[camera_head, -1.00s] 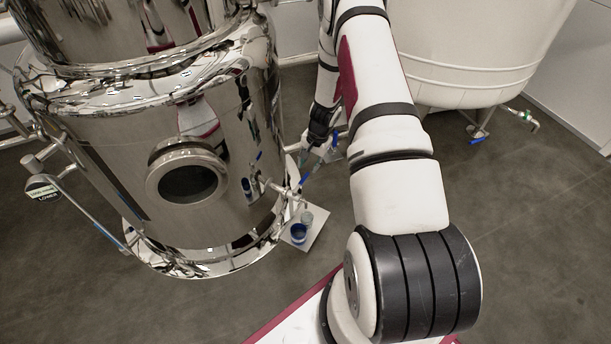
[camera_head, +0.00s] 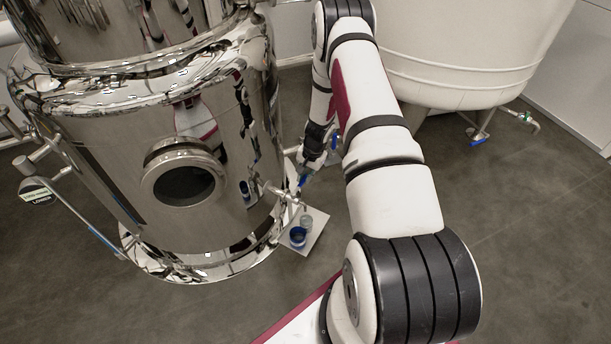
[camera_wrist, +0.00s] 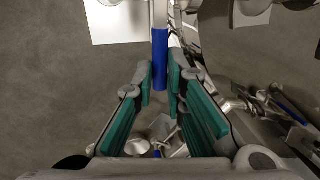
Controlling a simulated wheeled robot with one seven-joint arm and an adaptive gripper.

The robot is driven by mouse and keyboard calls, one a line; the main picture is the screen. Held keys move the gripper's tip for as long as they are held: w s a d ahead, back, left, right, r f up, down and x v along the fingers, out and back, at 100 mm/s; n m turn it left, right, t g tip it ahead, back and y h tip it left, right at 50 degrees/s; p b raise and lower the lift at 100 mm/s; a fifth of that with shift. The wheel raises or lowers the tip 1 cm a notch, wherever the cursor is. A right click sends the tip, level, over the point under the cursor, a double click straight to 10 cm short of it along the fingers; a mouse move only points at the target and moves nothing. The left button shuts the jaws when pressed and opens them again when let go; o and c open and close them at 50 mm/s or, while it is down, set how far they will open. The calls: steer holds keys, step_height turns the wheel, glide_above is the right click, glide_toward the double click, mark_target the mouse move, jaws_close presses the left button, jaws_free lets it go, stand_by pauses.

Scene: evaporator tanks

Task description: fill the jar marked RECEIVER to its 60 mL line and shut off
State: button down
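A blue valve lever (camera_head: 303,180) stands at the outlet low on the right side of the shiny steel tank. In the wrist view the blue lever (camera_wrist: 160,58) lies between and just beyond the tips of my gripper (camera_wrist: 161,78). The green-padded fingers are apart, with a visible gap beside the lever. In the head view my gripper (camera_head: 308,168) is at the lever, partly hidden. I cannot read any RECEIVER mark, 60 mL line or liquid level.
The steel tank (camera_head: 110,150) fills the left. A white tank (camera_head: 460,55) with another blue-handled valve (camera_head: 478,142) stands at right.

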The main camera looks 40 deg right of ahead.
steer(key=s+m, duration=0.1)
steer(key=m, duration=0.1)
steer(key=s+m, duration=0.2)
steer(key=shift+d+m+h, duration=0.15)
steer(key=shift+m+h, duration=0.15)
steer(key=shift+h, duration=0.1)
steer(key=c, duration=1.6)
jaws_free()
steer(key=shift+c, duration=0.2)
step_height(320, 180, up, 12)
steer(key=s, duration=0.2)
steer(key=shift+s, duration=0.15)
